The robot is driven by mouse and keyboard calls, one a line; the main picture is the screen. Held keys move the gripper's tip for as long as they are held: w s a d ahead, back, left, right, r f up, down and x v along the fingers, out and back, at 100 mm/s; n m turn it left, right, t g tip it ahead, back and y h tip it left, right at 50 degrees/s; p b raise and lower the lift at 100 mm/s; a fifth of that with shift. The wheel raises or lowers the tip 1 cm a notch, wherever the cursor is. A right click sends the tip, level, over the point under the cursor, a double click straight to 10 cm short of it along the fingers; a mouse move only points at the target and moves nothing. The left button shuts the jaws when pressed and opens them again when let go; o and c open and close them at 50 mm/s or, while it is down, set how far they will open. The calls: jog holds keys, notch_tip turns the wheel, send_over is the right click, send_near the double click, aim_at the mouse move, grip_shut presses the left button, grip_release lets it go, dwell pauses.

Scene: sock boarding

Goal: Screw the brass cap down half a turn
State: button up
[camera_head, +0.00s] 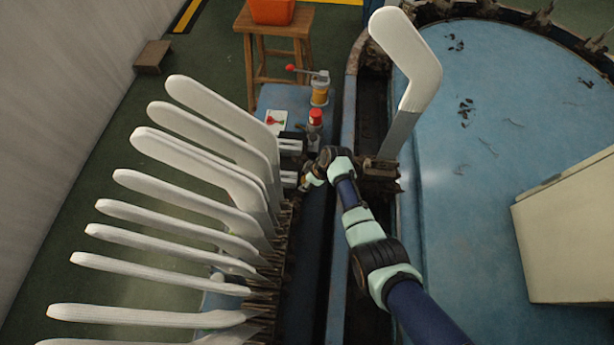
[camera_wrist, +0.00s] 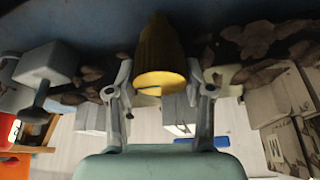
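The brass cap (camera_wrist: 160,55) is a ribbed, yellow, tapered piece at the upper middle of the wrist view. Its flat end faces the camera. My gripper (camera_wrist: 160,72) has one finger on each side of it, with both fingertips close to its sides. I cannot tell whether the fingertips touch the cap or stand slightly apart. In the head view my gripper (camera_head: 305,181) is low beside the blue machine bed, near two pale grey blocks. The cap is too small or hidden to make out there.
Several white sock-shaped boards (camera_head: 190,225) stand fanned out at the left, and one board (camera_head: 410,60) rises at the right. A red-topped container (camera_head: 315,118), a yellow canister (camera_head: 320,93) and a card (camera_head: 276,119) sit on the blue surface. A wooden stool (camera_head: 275,40) stands behind.

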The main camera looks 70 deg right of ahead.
jog(key=o, duration=0.3)
jog(key=v, duration=1.2)
jog(key=shift+r, duration=0.1)
